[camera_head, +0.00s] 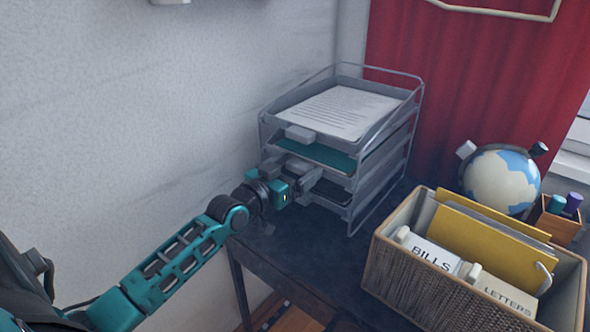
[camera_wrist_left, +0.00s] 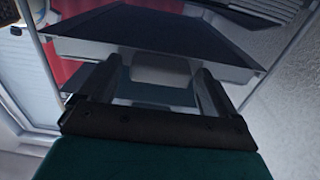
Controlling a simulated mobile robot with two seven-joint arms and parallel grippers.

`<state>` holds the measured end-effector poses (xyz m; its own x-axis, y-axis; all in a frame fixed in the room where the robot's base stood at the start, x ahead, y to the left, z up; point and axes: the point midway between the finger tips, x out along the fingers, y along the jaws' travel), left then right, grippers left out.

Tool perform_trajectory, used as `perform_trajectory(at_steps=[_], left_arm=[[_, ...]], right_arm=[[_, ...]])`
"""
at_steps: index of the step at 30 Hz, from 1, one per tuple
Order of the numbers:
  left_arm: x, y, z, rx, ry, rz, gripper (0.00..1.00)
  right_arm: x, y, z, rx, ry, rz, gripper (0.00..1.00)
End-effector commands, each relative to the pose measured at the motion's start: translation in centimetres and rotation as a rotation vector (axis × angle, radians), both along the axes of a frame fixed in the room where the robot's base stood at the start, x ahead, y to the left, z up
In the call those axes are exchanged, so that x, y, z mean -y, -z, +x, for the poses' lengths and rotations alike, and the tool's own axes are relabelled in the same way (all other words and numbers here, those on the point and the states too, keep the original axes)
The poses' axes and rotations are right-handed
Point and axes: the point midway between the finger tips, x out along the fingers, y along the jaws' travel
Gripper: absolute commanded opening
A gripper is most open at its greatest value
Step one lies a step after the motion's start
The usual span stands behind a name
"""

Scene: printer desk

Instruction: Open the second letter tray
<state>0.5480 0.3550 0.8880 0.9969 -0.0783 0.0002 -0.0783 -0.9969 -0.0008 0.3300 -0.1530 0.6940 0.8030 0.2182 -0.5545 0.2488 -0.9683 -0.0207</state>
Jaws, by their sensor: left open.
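A grey wire letter tray stack (camera_head: 385,155) stands against the wall. Its top tray holds white printed sheets (camera_head: 340,110) and has a grey front tab (camera_head: 300,133). The tray below shows a teal surface (camera_head: 335,156); a darker tray (camera_head: 332,192) sits lower. My left gripper (camera_head: 306,178) is open at the stack's front, just below the teal level, and covers part of the lower fronts. In the left wrist view its two fingers (camera_wrist_left: 156,88) stand on either side of a grey tray tab (camera_wrist_left: 160,72). Contact cannot be told. My right gripper is not in view.
A wicker box (camera_head: 415,285) with yellow folders and labelled cards stands at the right front. A globe (camera_head: 502,180) and a pen holder (camera_head: 557,222) are behind it. The dark desk (camera_head: 320,245) is clear in front of the stack.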

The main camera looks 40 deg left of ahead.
Motion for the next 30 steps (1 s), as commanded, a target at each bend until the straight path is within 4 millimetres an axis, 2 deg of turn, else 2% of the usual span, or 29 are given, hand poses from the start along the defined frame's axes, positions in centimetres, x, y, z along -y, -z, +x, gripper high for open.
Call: perform_trajectory(at_steps=[7, 30], left_arm=[[0.01, 0.02, 0.03, -0.001, 0.0, -0.001, 0.91], [0.0, 0.02, 0.01, 0.0, 0.0, -0.001, 0.17]], right_arm=[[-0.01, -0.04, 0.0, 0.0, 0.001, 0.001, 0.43], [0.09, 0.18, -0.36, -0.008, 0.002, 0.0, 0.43]])
